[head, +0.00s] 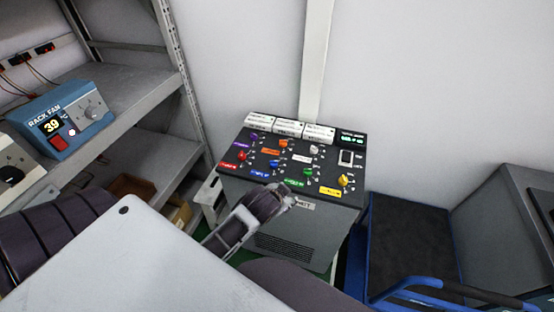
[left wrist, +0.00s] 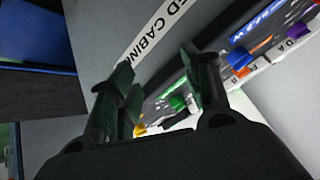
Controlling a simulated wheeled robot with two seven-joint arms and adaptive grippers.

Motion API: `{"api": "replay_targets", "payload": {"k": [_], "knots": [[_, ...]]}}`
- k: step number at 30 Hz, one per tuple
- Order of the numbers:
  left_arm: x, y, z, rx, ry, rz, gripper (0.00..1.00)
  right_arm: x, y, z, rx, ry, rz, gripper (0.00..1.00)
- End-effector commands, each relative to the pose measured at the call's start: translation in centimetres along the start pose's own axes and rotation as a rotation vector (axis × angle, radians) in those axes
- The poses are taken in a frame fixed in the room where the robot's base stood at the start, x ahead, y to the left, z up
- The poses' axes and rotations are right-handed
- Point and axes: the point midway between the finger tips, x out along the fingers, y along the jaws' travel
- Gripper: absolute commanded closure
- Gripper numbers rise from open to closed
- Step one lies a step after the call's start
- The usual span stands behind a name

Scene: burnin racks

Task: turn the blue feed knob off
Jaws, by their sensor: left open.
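The blue knob (head: 273,163) sits on the sloped dark panel (head: 262,193) of the feed cabinet, in the front row between the red and green knobs, above a blue label (head: 260,174). My left gripper (head: 286,192) is at the panel's front edge, near the blue and green labels, apart from the blue knob as far as I can tell. In the left wrist view its two fingers (left wrist: 157,75) are spread with nothing held. There the blue knob (left wrist: 238,60) shows right of the fingers, and the green knob (left wrist: 178,103) shows between them. My right gripper is not visible.
Close neighbours are the red knob (head: 242,156), orange knob (head: 283,142) and green knob (head: 307,172); a yellow knob (head: 344,180) is farther right. A shelf rack with a blue rack fan box (head: 75,120) stands left. A blue-railed cart (head: 410,240) stands right.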

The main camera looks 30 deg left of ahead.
Motion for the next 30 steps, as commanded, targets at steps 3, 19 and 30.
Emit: {"api": "replay_targets", "payload": {"k": [3, 19, 30], "knots": [[0.2, -0.6, -1.6, 0.026, 0.051, -0.027, 0.51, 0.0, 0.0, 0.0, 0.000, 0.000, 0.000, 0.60], [-1.0, -3.9, -13.3, 0.256, 0.439, -0.224, 0.51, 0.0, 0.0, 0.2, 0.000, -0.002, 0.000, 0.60], [-5.5, -4.0, -23.6, 0.541, 0.816, -0.401, 0.51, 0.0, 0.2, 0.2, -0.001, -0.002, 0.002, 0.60]]}}
